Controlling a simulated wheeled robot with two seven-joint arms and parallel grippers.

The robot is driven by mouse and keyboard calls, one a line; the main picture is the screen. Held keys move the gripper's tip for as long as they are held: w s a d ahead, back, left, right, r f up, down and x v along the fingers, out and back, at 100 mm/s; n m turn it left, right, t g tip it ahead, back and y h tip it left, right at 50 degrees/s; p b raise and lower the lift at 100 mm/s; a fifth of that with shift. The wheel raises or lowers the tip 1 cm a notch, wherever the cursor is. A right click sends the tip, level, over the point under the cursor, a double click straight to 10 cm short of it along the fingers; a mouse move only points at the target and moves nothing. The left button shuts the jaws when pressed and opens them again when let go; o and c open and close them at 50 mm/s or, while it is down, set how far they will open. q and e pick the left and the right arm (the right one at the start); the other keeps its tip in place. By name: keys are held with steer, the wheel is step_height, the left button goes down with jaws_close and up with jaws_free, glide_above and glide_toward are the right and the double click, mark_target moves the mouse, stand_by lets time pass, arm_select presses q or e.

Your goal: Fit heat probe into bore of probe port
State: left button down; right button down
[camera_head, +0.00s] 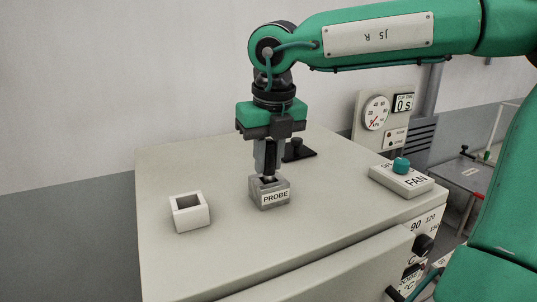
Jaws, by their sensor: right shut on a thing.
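The probe port (269,193) is a small grey block with a "PROBE" label on its front, standing on the pale cabinet top. My right gripper (268,171) comes down from above and is directly over the port. It is shut on the heat probe (268,178), of which only a small piece shows between the fingers and the port. The port's bore is hidden by the gripper, and I cannot tell how deep the probe sits in it. My left gripper is not in view.
A white open square holder (189,212) stands left of the port. A black plate with a knob (297,150) lies behind the gripper. A FAN box with a teal button (402,179) is at the right. The cabinet top (165,165) is clear at the left.

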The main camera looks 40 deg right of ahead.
steer(key=shift+w+f, duration=0.1)
steer(key=shift+f, duration=0.1)
steer(key=shift+f+b, duration=0.2)
steer(key=shift+b, duration=0.15)
steer(key=c, duration=1.3)
jaws_free()
steer(key=shift+r, duration=0.1)
steer(key=shift+o, duration=0.2)
steer(key=shift+r+p, duration=0.25)
steer(key=shift+p, duration=0.1)
steer(key=shift+r+b, duration=0.35)
step_height(320, 180, up, 11)
steer(key=s+b, duration=0.2)
steer(key=shift+a, duration=0.3)
